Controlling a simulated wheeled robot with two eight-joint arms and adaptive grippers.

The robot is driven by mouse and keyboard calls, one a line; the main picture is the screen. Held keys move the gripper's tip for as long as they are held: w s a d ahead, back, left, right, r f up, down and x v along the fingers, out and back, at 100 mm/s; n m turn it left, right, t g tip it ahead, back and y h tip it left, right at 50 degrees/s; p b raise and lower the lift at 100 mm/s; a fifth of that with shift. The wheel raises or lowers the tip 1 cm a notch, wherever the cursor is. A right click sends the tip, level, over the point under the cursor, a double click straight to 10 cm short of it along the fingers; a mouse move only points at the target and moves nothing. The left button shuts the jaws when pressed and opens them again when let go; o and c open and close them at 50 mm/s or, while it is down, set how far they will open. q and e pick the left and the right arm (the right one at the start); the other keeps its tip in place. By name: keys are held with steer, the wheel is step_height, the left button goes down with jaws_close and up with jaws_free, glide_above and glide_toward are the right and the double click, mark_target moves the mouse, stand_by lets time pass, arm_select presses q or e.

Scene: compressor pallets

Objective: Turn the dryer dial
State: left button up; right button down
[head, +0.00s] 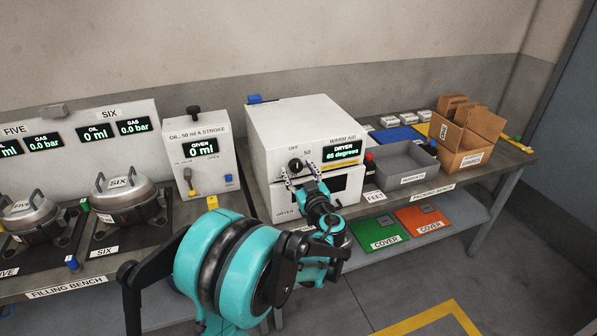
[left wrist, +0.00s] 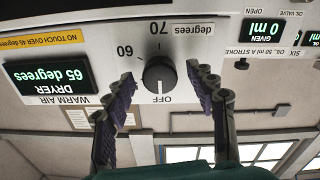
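The dryer (head: 290,120) is a white box on the bench. Its black round dial (head: 295,165) is on the front face, beside a green display (head: 342,151) reading 65 degrees. In the left wrist view, upside down, the dial (left wrist: 159,75) has a pale pointer line that appears to point at OFF; 60 and 70 marks are around it. My left gripper (head: 301,174) is at the dryer front. In the left wrist view my left gripper (left wrist: 160,72) is open, with one finger on each side of the dial and visible gaps. Contact is not seen. My right gripper is not in view.
An oil dispenser (head: 199,152) stands left of the dryer, with lidded compressors (head: 124,198) further left. A grey tray (head: 397,163) and cardboard box (head: 466,138) are to the right. Green (head: 378,232) and orange (head: 424,219) covers lie on the lower shelf.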

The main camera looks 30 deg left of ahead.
arm_select(q)
steer(key=v, duration=1.2)
steer(key=s+f+m+g+h, duration=0.4)
steer(key=s+f+m+h, duration=0.15)
steer(key=s, duration=0.35)
steer(key=s+d+f+m+h, duration=0.4)
steer(key=s+d+m+h, duration=0.2)
steer(key=s+d+h, duration=0.2)
steer(key=s+d, duration=0.2)
steer(key=d, duration=0.1)
steer(key=shift+s+d+g, duration=0.3)
steer(key=shift+s+g, duration=0.1)
